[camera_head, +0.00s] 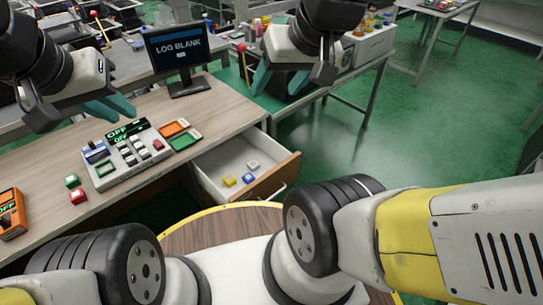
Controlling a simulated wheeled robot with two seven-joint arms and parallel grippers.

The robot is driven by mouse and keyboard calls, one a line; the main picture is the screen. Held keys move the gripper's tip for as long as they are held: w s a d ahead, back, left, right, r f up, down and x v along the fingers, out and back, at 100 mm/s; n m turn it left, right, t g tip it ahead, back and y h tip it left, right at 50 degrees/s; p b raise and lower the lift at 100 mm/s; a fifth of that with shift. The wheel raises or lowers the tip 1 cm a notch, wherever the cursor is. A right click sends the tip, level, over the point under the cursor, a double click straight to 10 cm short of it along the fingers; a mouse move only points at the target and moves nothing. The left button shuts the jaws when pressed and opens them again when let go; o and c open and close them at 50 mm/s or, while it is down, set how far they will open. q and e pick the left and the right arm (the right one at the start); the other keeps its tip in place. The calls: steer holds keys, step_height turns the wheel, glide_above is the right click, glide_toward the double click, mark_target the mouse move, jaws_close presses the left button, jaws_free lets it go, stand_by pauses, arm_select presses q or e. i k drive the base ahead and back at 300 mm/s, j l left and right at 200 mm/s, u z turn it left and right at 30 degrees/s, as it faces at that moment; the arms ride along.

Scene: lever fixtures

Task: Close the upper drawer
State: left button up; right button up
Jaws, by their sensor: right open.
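An open drawer (215,166) sticks out from under the right end of the wooden desk. It has pale inner walls, a wooden front panel (285,172) and a pale bar handle (273,193). No other drawer shows, and what lies below this one is hidden. My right gripper (281,82) is open and empty, with teal fingers, above and beyond the drawer, apart from it. My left gripper (117,107) hangs over the desk near the control box, well left of the drawer. Its teal fingers overlap in the picture, so its opening is unclear.
The drawer holds a yellow block (229,181), a blue block (248,178) and a white block (253,164). On the desk (215,105) are a control box (128,158), a monitor (178,50), orange and green trays (185,140). Green floor (345,150) is clear to the right.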

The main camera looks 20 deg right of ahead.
mark_target(279, 168)
steer(key=k+z, duration=0.15)
steer(key=z, duration=0.15)
steer(key=k+z, duration=0.1)
steer(key=z, duration=0.2)
steer(key=j+z, duration=0.3)
steer(key=j, duration=0.25)
